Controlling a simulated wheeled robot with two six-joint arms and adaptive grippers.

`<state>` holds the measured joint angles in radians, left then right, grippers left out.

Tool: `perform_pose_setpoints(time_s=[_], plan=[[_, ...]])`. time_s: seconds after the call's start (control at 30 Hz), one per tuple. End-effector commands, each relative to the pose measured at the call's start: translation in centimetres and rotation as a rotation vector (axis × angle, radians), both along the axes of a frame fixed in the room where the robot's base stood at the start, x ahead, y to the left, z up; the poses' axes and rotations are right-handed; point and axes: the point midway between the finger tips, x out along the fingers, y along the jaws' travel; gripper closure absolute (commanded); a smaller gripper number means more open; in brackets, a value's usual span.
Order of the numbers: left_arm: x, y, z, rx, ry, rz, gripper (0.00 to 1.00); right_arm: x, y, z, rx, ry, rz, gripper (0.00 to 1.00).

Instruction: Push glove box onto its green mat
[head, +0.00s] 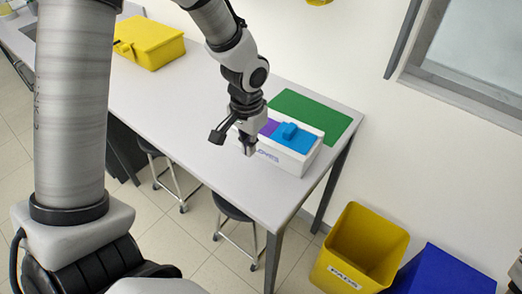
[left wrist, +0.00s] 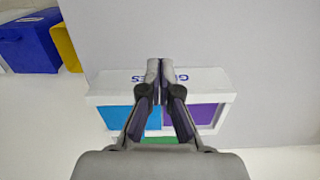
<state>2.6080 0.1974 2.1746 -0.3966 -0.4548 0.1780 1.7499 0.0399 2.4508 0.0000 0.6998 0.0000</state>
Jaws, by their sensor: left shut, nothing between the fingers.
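The glove box (head: 297,158) is white, with blue and purple sections on top and a lettered front. It stands near the right end of the table, in front of the green mat (head: 325,116), and hides the mat's near part; I cannot tell whether it overlaps the mat. My left gripper (head: 249,150) is shut and empty, low at the lettered front side of the box. In the left wrist view the shut fingers (left wrist: 160,64) cross in front of the box (left wrist: 105,97) and cover part of its lettering; contact is unclear. My right gripper is not in view.
A yellow case (head: 150,42) stands farther back on the grey table (head: 190,105). The table between them is clear. A yellow bin (head: 345,272) and a blue bin (head: 440,275) stand on the floor beyond the table's right end. Stools (head: 235,210) are at the near side.

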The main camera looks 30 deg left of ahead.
Motion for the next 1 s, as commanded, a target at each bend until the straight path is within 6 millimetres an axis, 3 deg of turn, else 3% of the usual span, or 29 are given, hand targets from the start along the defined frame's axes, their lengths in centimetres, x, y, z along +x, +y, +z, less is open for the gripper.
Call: perform_pose_setpoints(time_s=[0.27, 0.33, 0.5, 1.0], plan=[[-0.1, 0.0, -6.4, -0.001, 0.006, -0.002, 1.0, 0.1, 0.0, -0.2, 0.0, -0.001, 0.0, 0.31], [1.3, -0.1, -5.7, 0.001, 0.0, 0.0, 1.0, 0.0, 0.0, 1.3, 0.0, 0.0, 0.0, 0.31], [3.5, -0.3, -6.0, 0.0, 0.001, 0.0, 1.0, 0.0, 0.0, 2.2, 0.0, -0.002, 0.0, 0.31], [4.7, -0.4, -5.9, 0.0, 0.0, 0.0, 1.0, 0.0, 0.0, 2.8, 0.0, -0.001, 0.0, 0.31]])
